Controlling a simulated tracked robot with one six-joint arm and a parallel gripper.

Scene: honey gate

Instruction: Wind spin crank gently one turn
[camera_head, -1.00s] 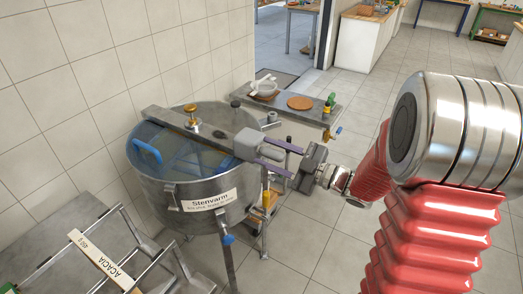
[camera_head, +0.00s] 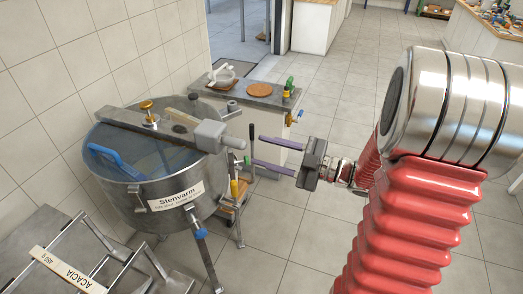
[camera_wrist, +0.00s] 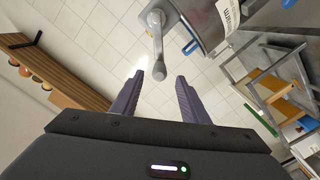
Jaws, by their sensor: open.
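The steel honey drum (camera_head: 165,195), labelled "Stenvarm", stands at left in the head view. A dark bar crosses its top and ends at right in a grey gear housing (camera_head: 209,134). The spin crank (camera_head: 236,143) sticks out right of the housing, with a dark upright piece near its end. In the wrist view, the grey crank (camera_wrist: 157,45) reaches down toward the gap between the fingertips. My gripper (camera_head: 257,149) is open and empty, with its purple fingers pointing left at the crank, just right of it. Contact cannot be told. Both fingers (camera_wrist: 160,76) show in the wrist view.
A metal rack with an "ACACIA" strip (camera_head: 67,270) stands at front left. Tiled floor is clear around my gripper.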

